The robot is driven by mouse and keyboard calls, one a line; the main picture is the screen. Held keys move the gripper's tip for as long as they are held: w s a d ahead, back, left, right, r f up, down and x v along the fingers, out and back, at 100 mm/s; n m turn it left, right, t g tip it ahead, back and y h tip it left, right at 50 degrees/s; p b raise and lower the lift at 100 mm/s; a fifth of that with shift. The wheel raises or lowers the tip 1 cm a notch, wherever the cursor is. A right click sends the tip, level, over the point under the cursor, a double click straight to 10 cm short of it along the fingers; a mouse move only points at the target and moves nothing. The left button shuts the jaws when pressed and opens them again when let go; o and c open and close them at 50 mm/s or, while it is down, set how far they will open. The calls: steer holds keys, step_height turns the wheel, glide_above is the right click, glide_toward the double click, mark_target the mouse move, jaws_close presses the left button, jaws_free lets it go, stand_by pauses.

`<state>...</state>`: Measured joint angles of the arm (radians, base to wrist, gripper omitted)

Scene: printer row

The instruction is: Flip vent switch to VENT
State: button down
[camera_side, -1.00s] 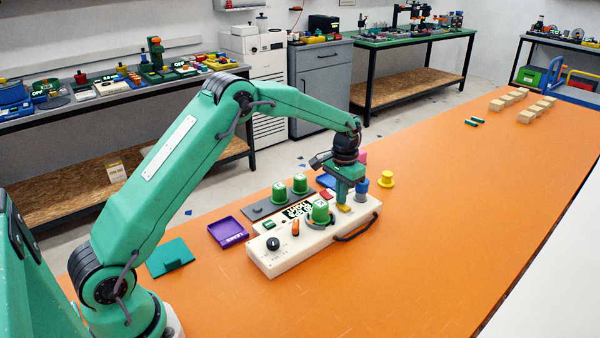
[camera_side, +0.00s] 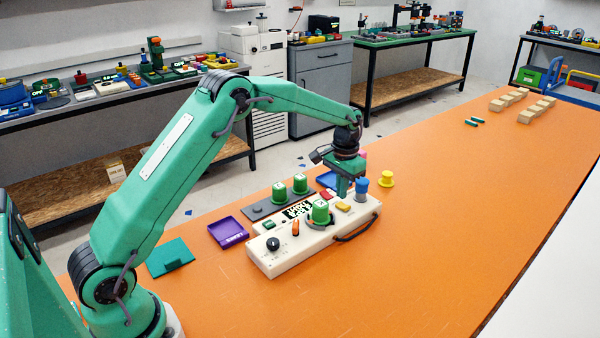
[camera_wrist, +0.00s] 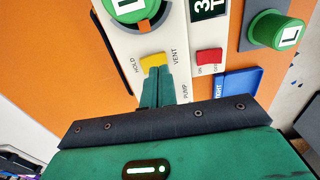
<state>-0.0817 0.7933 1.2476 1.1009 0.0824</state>
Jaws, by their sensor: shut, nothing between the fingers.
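The vent switch (camera_wrist: 153,61) is a small yellow rocker on the pale control box, between printed words HOLD and VENT in the wrist view. In the side view the same yellow switch (camera_side: 343,206) shows just below my fingertips. Which way it is tipped I cannot tell. My gripper (camera_side: 343,194) is shut and empty; in the wrist view its green fingertips (camera_wrist: 155,74) appear right beside the switch's near edge. Contact cannot be made out. The pale box (camera_side: 285,262) lies on the orange table.
A green knob (camera_side: 320,212) and an orange lever (camera_side: 295,228) stand on the box left of the switch, a blue knob (camera_side: 362,188) to its right. A red switch (camera_wrist: 208,56) is nearby. A yellow knob (camera_side: 386,179) stands behind.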

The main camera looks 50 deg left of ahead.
mark_target(340, 204)
steer(key=shift+r, duration=2.4)
steer(key=s+d+r+t, duration=0.3)
steer(key=s+r, duration=1.1)
steer(key=s, duration=0.2)
steer(key=s+d+f+t, duration=0.1)
steer(key=s+t, duration=0.1)
steer(key=s, duration=1.7)
steer(key=shift+s+d+f+t, duration=0.15)
steer(key=shift+d+f+t, duration=0.15)
steer(key=shift+d+f, duration=0.1)
